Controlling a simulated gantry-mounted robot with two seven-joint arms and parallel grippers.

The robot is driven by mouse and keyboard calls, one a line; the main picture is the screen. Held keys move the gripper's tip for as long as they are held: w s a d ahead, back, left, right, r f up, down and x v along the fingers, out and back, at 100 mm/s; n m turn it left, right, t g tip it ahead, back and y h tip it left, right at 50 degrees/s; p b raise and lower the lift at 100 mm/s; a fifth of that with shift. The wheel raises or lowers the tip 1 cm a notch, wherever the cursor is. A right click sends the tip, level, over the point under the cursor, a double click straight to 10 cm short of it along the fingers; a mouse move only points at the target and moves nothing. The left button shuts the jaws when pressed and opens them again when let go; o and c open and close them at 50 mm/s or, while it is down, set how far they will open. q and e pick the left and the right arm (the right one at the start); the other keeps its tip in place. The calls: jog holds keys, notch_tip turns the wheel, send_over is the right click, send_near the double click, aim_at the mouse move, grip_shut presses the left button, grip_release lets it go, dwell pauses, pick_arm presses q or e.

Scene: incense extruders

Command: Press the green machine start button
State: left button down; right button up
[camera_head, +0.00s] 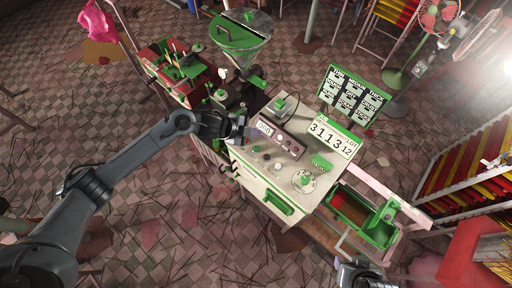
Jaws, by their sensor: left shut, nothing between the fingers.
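The machine is a pale cabinet (262,190) with green parts, seen from above in the middle of the view. Small knobs or buttons sit on its top near the control box, one of them a small green one (257,148). A larger green knob (305,179) stands on a round base farther right. I cannot tell for sure which is the start button. My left gripper (238,137) is shut and empty at the machine's left end, left of the small green one; its tips are small and dark. My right gripper (360,274) shows only partly at the bottom edge.
A control box (278,138) with a display, a number board (333,138) and a label board (352,97) stand on the machine. A green hopper (240,32) rises behind. A green tray (362,214) is at the right, racks of coloured sticks (470,165) beyond. Sticks litter the floor.

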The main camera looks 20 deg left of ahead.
pick_arm(q)
jog(key=shift+f, duration=0.15)
jog(key=b, duration=0.7)
send_over(254, 149)
notch_tip(254, 149, down, 7)
jog(key=shift+s+r, duration=0.1)
jog(key=shift+r, duration=0.05)
jog(key=shift+f+b, duration=0.4)
jog(key=shift+f, duration=0.5)
dwell(0.4)
jog(key=shift+f, duration=0.1)
dwell(0.6)
jog(key=shift+f, duration=0.35)
dwell(0.5)
